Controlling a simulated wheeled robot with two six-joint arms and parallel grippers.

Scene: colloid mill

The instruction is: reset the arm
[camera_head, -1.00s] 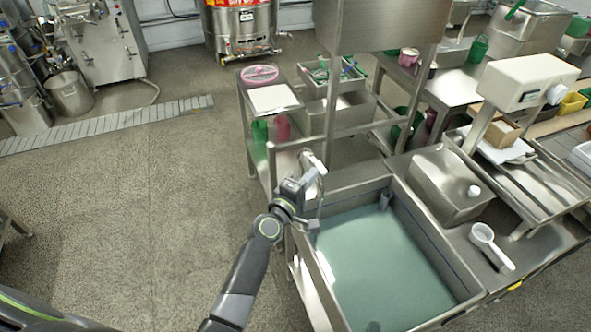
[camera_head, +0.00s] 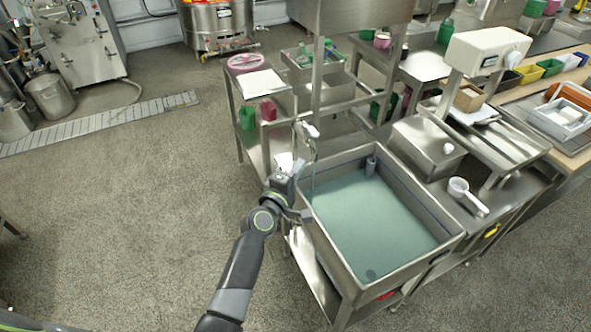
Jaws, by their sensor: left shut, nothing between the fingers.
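My left arm comes up from the bottom of the head view. Its gripper (camera_head: 299,212) is shut and empty, at the left rim of a steel sink (camera_head: 341,277) filled with greenish water. Whether it touches the rim I cannot tell. A metal tap (camera_head: 309,150) stands at the sink's back left corner, just beyond the gripper. My right gripper is not in view.
A steel shelf unit (camera_head: 262,82) with a pink-lidded container (camera_head: 247,63) stands behind the sink. The speckled floor (camera_head: 130,215) on the left is clear.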

